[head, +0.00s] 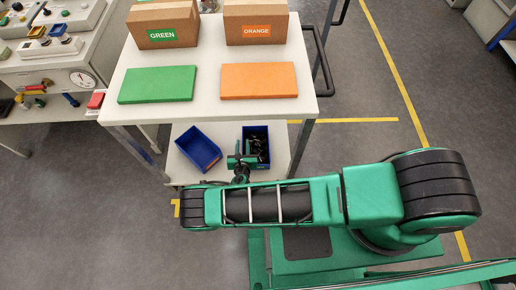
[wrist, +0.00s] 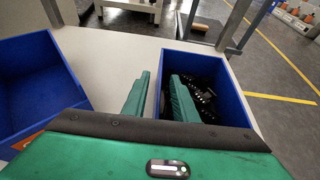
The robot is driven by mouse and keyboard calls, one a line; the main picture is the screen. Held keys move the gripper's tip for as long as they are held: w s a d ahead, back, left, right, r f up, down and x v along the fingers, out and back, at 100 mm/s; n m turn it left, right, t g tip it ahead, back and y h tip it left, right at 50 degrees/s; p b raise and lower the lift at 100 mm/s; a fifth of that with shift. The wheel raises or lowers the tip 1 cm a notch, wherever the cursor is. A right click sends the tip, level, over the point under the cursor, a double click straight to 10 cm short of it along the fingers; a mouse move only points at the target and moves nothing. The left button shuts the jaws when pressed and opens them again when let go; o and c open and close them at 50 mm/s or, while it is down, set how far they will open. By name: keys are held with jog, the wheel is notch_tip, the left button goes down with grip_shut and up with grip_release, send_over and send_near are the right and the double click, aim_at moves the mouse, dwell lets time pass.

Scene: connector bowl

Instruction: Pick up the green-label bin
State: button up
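Two blue bins stand on the lower shelf. The right bin (head: 266,150) holds several black connectors (wrist: 205,95) and shows large in the wrist view (wrist: 236,98). No label on it is visible. The left bin (head: 197,146) sits turned at an angle and looks empty; an orange label (wrist: 25,142) shows on its near side. My gripper (head: 240,160) is at the right bin's left edge. In the wrist view my gripper (wrist: 160,80) is open, with a gap between its fingers. The left finger is outside the bin's left wall and the right finger appears over its inside. Contact cannot be told.
The tabletop (head: 208,88) above the shelf carries a green mat (head: 157,84), an orange mat (head: 259,80), and cardboard boxes marked GREEN (head: 165,14) and ORANGE (head: 255,12). Table legs (head: 302,145) flank the shelf. Bare shelf lies between the bins.

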jog(key=shift+w+f, duration=0.2)
jog(key=shift+w, duration=0.4)
grip_shut()
dwell(1.0)
